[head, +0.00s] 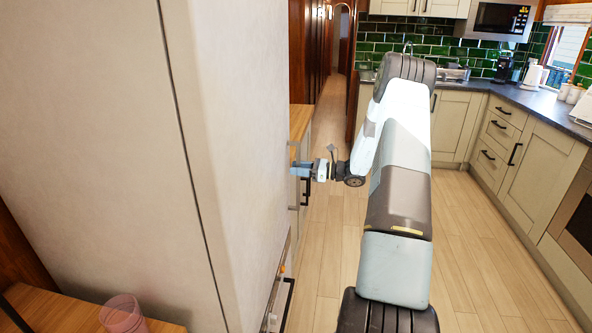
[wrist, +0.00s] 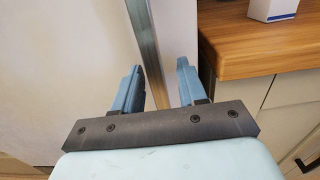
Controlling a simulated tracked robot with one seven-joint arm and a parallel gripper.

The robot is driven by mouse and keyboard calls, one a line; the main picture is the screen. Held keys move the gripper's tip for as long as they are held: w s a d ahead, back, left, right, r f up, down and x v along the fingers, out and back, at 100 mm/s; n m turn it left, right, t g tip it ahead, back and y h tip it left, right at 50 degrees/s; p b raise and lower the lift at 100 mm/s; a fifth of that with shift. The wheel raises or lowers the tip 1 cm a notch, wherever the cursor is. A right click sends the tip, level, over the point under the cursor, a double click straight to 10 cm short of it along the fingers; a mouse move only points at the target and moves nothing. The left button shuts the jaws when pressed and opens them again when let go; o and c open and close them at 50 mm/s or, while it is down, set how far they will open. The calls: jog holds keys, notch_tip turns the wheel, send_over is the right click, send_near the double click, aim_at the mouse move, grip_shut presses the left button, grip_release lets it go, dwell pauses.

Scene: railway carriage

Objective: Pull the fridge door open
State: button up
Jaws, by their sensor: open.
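The fridge (head: 235,130) is the tall cream cabinet filling the left of the head view. A dark vertical seam runs down its near side. Its pale surface also fills the left of the wrist view (wrist: 65,70). My gripper (head: 296,170) is at the far right edge of the fridge, fingers pointing left. In the wrist view my gripper (wrist: 159,68) is open, with one blue finger on each side of a vertical metal bar (wrist: 150,35), which looks like the door handle. I cannot tell whether either finger touches it. The door looks shut, but its front is mostly hidden.
A wooden counter (wrist: 250,45) with a white box (wrist: 272,9) stands right of the bar. A pink cup (head: 122,315) is on a wooden surface at lower left. Cream cabinets (head: 535,165) line the right. The wooden floor (head: 480,250) between is clear.

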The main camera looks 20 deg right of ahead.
jog(key=shift+a, duration=0.1)
jog(key=shift+c, duration=0.2)
jog(key=shift+r, duration=0.1)
grip_shut()
dwell(0.4)
